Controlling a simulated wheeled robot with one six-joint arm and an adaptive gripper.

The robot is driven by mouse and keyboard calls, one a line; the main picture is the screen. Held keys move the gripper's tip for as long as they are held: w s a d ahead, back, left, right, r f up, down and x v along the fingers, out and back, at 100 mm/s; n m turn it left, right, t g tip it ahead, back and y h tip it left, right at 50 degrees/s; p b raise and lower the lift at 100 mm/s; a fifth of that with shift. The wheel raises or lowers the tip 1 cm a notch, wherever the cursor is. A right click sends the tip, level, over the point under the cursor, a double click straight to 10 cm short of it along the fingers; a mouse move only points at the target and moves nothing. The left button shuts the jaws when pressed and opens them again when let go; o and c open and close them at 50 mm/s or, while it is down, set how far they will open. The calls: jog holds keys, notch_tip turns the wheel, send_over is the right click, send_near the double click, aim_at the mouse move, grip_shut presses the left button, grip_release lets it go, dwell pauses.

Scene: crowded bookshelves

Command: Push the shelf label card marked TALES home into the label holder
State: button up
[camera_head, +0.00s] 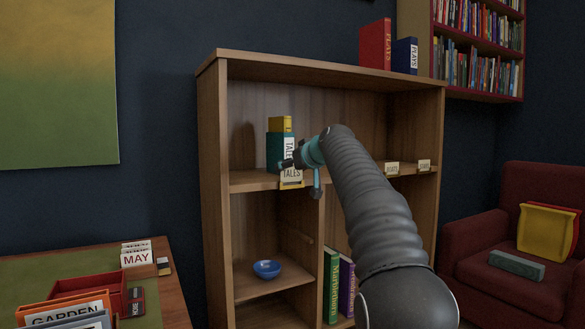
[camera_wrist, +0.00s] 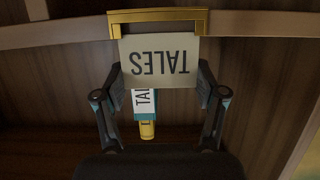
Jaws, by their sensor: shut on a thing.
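The cream TALES card (camera_wrist: 160,62) is upside down in the wrist view, between the two fingers of my gripper (camera_wrist: 161,82). The card also shows in the head view (camera_head: 291,173), upright at the shelf's front edge. The brass label holder (camera_wrist: 158,15) is at the top of the wrist view, and its frame meets the card's lower edge. In the head view the holder (camera_head: 291,185) sits under the card. My gripper (camera_head: 298,165) is shut on the card.
A teal book (camera_head: 275,151) with a TALES label and a yellow book (camera_head: 280,124) stand behind the card. A blue bowl (camera_head: 266,269) is on the lower shelf.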

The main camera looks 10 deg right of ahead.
jog(key=shift+f+b, duration=0.6)
jog(key=shift+f, duration=0.15)
jog(key=o, duration=1.2)
jog(key=v, duration=1.2)
jog(key=shift+r, duration=0.1)
